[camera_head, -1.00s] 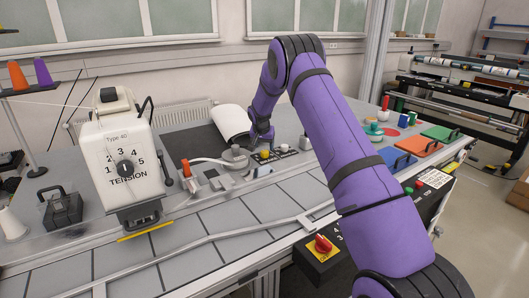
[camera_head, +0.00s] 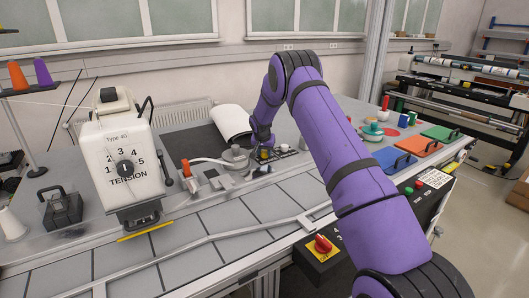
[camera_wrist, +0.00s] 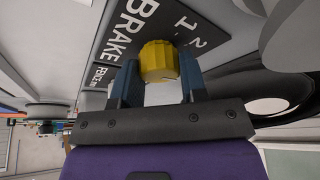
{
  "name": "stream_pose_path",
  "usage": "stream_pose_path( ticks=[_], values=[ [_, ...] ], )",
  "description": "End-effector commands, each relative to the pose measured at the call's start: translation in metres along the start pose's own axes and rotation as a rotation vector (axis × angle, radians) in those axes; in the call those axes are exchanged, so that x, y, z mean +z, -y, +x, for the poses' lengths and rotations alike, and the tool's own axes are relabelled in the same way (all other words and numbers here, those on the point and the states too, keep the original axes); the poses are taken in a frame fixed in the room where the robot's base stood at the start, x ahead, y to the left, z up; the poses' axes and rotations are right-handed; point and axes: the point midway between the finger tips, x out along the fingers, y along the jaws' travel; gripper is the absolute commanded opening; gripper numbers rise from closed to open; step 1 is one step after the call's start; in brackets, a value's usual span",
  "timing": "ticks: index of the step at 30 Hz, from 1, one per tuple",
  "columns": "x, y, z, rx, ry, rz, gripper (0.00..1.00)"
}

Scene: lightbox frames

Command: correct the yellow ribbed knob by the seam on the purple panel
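The yellow ribbed knob (camera_wrist: 159,61) is in the wrist view, on a black plate (camera_wrist: 150,22) with white lettering "BRAKE", "1" and "2". My gripper (camera_wrist: 160,75) has its two blue-grey fingers on either side of the knob, with the fingertips close to its sides. I see no clear sign that they press on it. In the head view my gripper (camera_head: 263,147) is down at the small controls on the bench, and the knob is a small yellow spot (camera_head: 264,155) beside it. No purple panel shows around the knob, and I cannot make out a seam.
A white TENSION box (camera_head: 124,160) stands left on the bench. A grey round part (camera_head: 236,156) and a red-topped lever (camera_head: 186,168) are left of my gripper. A white roll (camera_head: 231,121) lies behind. Coloured plates with handles (camera_head: 394,160) are at right.

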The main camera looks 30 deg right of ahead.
Motion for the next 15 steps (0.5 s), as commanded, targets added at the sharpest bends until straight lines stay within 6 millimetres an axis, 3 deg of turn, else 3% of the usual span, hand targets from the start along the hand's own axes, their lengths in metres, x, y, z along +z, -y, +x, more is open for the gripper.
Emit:
stream_pose_path(
  ticks=[15],
  values=[
    [-0.0005,-0.0017,-0.0002,-0.071,0.001,-0.167,0.16]
  ],
)
